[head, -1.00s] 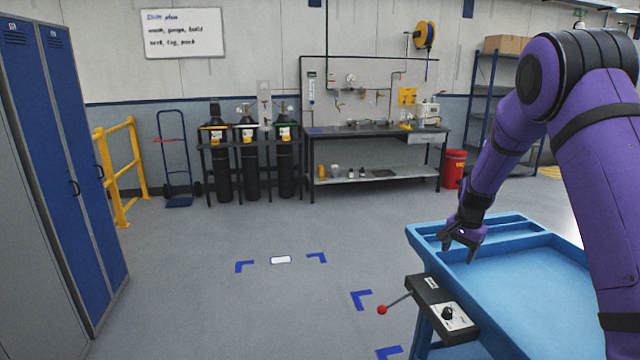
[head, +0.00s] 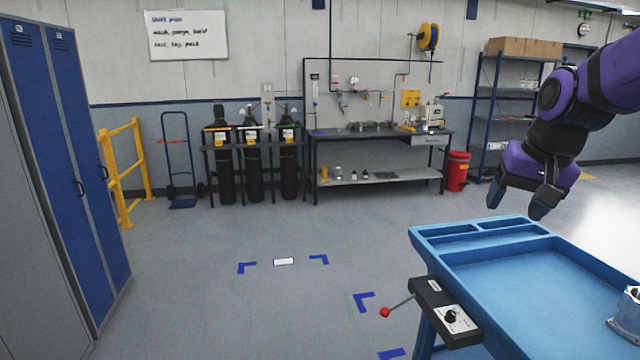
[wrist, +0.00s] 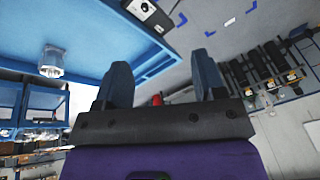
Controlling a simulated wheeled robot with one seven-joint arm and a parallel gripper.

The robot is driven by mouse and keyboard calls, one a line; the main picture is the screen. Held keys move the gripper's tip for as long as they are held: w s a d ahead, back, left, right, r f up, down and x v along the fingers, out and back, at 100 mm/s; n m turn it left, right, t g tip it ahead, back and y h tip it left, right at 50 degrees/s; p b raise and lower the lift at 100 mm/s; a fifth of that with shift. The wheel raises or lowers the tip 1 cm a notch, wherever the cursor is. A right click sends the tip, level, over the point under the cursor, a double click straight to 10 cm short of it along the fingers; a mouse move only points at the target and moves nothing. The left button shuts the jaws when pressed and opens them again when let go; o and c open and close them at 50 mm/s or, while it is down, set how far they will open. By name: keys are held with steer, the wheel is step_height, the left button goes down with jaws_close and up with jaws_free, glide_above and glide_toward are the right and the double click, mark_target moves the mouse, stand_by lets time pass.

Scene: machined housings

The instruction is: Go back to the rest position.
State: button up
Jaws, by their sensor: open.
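My gripper (head: 519,202) is raised above the far end of the blue cart (head: 428,243). Its fingers point down and hold nothing. The wrist view shows its two dark fingers (wrist: 161,84) spread apart with a clear gap between them. A metal housing (head: 627,312) stands on the cart's tray at the right edge of the head view, partly cut off. A metal part on the blue surface also shows in the wrist view (wrist: 51,62).
A control box (head: 446,312) with a red-knobbed lever (head: 385,312) is fixed to the cart's left side. Blue lockers (head: 66,150) stand at the left. Gas cylinders (head: 222,160) and a workbench (head: 380,136) line the back wall. The floor between is clear.

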steer(key=s+a+r+n+t, duration=0.1)
steer(key=s+n, duration=0.2)
steer(key=s, duration=1.5)
steer(key=shift+a+r+n+t+h, duration=0.15)
steer(key=shift+a+n+t+h, duration=0.15)
steer(key=shift+a+h, duration=0.1)
